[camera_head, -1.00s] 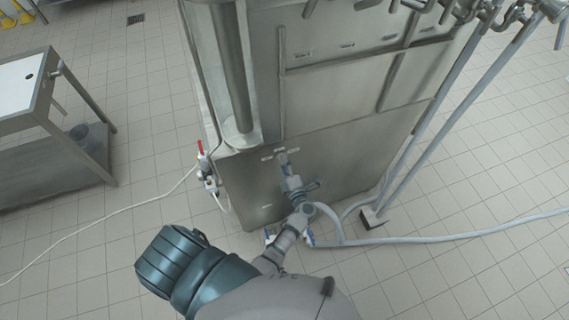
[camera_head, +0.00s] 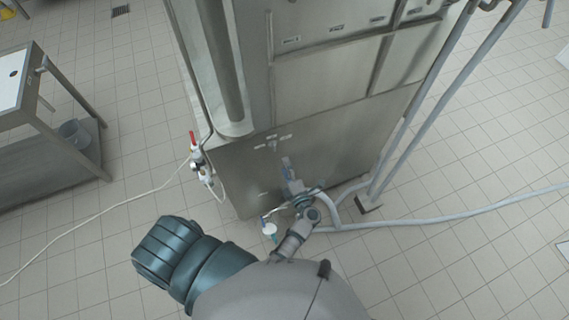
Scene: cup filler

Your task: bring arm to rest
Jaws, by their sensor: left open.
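My right gripper is not in view.
A red-handled valve (camera_head: 194,146) with a white cable stands at the machine's left side. Grey pipes (camera_head: 420,120) and a hose (camera_head: 440,220) run along its right. A steel table (camera_head: 55,140) stands at left. Tiled floor is clear at lower right.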

